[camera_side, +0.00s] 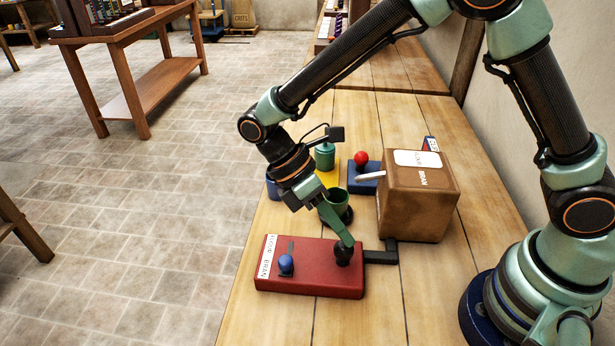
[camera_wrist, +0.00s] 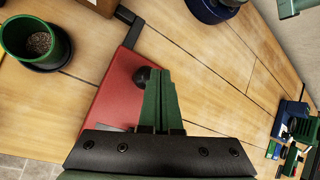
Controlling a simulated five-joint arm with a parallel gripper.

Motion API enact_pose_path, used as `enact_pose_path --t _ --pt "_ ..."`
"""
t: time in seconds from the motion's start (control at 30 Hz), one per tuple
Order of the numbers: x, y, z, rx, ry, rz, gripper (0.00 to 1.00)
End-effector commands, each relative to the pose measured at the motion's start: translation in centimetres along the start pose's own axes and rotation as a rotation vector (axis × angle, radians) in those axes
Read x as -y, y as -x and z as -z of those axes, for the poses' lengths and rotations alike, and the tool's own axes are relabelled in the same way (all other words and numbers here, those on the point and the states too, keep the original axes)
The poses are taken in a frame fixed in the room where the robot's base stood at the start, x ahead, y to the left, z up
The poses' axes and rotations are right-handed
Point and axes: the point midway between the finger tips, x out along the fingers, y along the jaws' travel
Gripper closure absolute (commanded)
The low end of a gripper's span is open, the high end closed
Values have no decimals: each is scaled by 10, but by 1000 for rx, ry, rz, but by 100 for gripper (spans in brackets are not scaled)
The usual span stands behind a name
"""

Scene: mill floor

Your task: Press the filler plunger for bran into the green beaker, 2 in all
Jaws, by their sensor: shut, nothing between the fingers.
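A red plunger base (camera_side: 310,275) lies on the table with a black knob (camera_side: 343,254) at its right and a blue knob (camera_side: 286,264) at its left. A white label at its left end seems to read FLOUR and BRAN; I cannot tell which knob each word marks. My gripper (camera_side: 346,240) is shut and empty, tips down at the black knob. In the wrist view the fingertips sit right beside this knob (camera_wrist: 146,75); contact is unclear. The green beaker (camera_side: 334,199) stands upright on a dark round base. In the wrist view the beaker (camera_wrist: 36,40) holds some brown grains.
A dark bracket (camera_side: 380,255) joins the base's right. A green jar (camera_side: 325,155) and a red ball (camera_side: 361,158) stand behind. The front table is clear.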

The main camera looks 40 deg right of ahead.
Motion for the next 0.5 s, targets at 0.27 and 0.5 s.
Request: enact_pose_path --t 0.27,0.5 --pt "-1 -2 1 0 0 0 100" --pt "-2 -4 2 0 0 0 100"
